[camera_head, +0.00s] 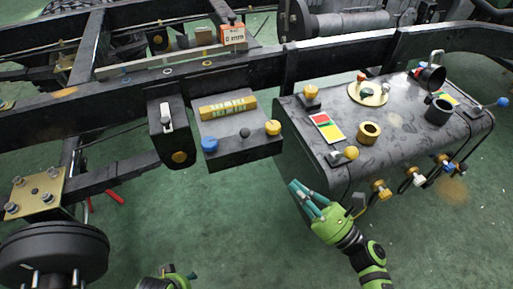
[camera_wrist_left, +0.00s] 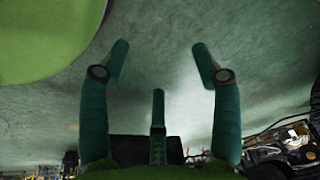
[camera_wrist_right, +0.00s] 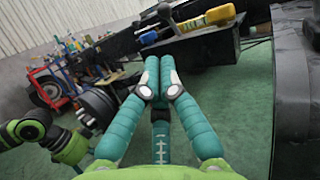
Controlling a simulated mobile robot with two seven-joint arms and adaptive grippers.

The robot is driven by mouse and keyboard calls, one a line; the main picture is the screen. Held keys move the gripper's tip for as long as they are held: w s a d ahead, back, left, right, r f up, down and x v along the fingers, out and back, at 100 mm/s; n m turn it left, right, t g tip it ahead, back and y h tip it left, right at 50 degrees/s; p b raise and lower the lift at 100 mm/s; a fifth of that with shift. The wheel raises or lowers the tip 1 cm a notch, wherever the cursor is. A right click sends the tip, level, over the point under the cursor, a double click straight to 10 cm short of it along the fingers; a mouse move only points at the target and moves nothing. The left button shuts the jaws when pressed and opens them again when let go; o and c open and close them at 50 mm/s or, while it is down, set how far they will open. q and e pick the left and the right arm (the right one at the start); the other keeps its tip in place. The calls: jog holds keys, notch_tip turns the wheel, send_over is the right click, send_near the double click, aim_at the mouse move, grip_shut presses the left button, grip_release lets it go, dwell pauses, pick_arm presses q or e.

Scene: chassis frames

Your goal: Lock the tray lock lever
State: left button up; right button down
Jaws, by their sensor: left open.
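A dark tray-like box (camera_head: 225,155) hangs on the chassis rail, bearing a yellow block, a blue knob (camera_head: 210,144), a small dark knob (camera_head: 245,133) and a yellow knob (camera_head: 273,128). Left of it, a black box (camera_head: 176,138) carries a white-handled lever (camera_head: 166,116). I cannot tell for sure which part is the tray lock lever. My right gripper (camera_head: 306,190) is empty, its fingertips together, below and right of the dark box and apart from it. It also shows in the right wrist view (camera_wrist_right: 159,70). My left gripper (camera_wrist_left: 160,62) is open and empty.
A grey tank (camera_head: 400,125) with several knobs, valves and a red-yellow-green label stands right of my right gripper. A wheel hub (camera_head: 50,255) is at the lower left. Frame rails (camera_head: 110,105) cross behind.

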aim_at(243, 135)
pick_arm(q)
jog(key=f+p, duration=0.1)
jog(key=f, duration=0.1)
jog(key=s+f, duration=0.1)
jog(key=f, duration=0.1)
jog(key=shift+s+a+f+p, duration=0.1)
jog(key=shift+p, duration=0.25)
pick_arm(e)
jog(key=x, duration=1.4)
jog(key=shift+w, duration=0.1)
